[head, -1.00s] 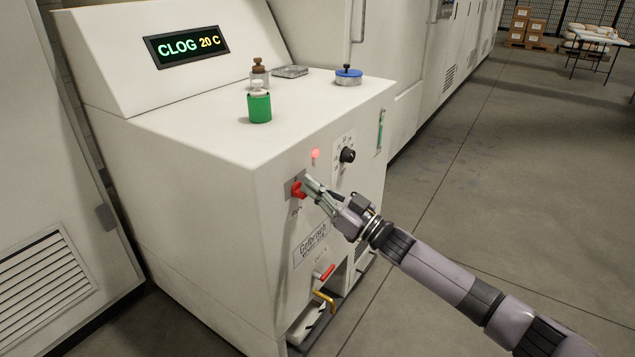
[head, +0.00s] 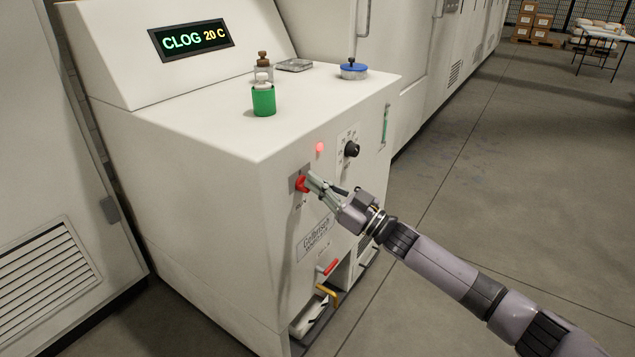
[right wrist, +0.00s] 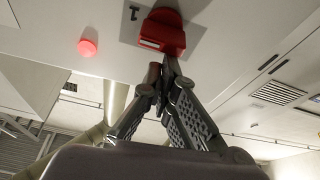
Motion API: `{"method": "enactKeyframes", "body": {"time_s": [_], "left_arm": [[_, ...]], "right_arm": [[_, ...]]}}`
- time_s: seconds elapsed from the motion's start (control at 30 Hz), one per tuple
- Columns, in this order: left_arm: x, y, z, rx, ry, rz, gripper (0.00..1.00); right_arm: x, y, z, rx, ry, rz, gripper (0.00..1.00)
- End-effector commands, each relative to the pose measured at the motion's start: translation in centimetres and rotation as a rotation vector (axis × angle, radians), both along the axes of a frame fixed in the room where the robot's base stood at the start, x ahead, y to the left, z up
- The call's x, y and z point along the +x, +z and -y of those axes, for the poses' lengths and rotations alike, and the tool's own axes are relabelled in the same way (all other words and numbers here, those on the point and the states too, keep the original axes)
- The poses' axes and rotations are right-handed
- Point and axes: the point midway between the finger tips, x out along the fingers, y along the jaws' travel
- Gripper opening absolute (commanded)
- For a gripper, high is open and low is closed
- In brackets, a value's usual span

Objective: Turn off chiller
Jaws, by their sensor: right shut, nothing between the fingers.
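The chiller is a white cabinet (head: 190,165) with a sloped display (head: 192,40) reading "CLOG 20 C". A red switch (head: 302,184) sits on a grey plate on its front, below a lit red lamp (head: 319,147). My right gripper (head: 311,181) is shut and empty, with its fingertips at the red switch. In the right wrist view the shut fingertips (right wrist: 163,68) are just below the red switch (right wrist: 162,32); I cannot tell whether they touch it. The red lamp (right wrist: 87,47) shows left of the switch there. My left gripper is not in view.
A black knob (head: 351,149) is right of the lamp. A red lever (head: 328,266) and a yellow lever (head: 328,293) are lower down. A green container (head: 263,100) and a blue-lidded dish (head: 353,70) stand on top.

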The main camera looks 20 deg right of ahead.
Motion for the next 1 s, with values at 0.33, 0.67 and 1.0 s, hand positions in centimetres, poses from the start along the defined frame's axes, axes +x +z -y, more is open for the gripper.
{"method": "enactKeyframes", "body": {"time_s": [0.33, 0.67, 1.0], "left_arm": [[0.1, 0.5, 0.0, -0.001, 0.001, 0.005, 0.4], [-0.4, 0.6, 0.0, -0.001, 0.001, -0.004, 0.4], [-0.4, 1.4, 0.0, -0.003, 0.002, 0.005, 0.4]], "right_arm": [[-0.1, 0.0, -0.1, -0.055, 0.001, 0.044, 0.0], [-0.2, -0.2, -0.3, -0.122, -0.001, 0.094, 0.0], [-0.5, -0.4, -0.6, -0.269, -0.001, 0.209, 0.0]]}}
